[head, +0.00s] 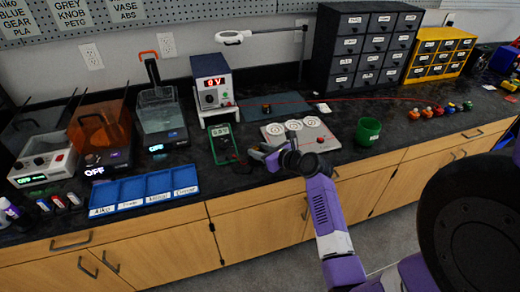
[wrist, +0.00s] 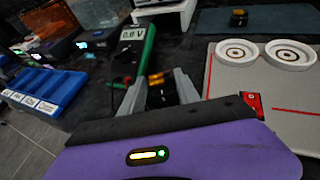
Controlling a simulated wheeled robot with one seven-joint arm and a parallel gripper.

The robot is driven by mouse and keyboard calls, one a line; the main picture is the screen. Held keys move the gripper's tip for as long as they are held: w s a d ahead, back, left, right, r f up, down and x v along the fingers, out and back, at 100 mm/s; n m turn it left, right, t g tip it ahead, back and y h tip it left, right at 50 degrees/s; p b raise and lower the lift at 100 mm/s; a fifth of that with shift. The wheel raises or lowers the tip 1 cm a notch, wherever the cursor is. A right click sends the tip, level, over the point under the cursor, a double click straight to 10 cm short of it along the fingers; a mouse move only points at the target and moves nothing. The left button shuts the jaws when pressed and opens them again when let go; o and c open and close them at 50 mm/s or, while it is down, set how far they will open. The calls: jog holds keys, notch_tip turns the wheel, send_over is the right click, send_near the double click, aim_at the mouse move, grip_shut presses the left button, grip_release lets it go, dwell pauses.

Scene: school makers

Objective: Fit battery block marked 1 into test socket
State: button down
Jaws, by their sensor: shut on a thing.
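My gripper (wrist: 158,88) is shut on a small dark block with orange-yellow bands (wrist: 157,78), which I take to be the battery block. Its mark cannot be read. In the head view my gripper (head: 260,151) is over the bench, between the green meter and the grey board; the block is too small to make out there. I cannot tell which part is the test socket.
The green meter (head: 223,146) lies left of my gripper. A blue divided tray (head: 144,190) lies at the front left. A green cup (head: 368,131) stands right of the board. A power supply (head: 211,85) stands behind. A small dark knob-like part (head: 266,107) sits behind the board.

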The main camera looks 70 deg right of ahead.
jog(key=shift+f, duration=0.55)
dwell(0.6)
jog(key=c, duration=1.2)
grip_release()
jog(key=shift+o, duration=0.2)
jog(key=shift+p+v, duration=1)
jog(key=shift+v, duration=0.45)
jog(key=p+v, duration=0.5)
jog(key=v, duration=0.3)
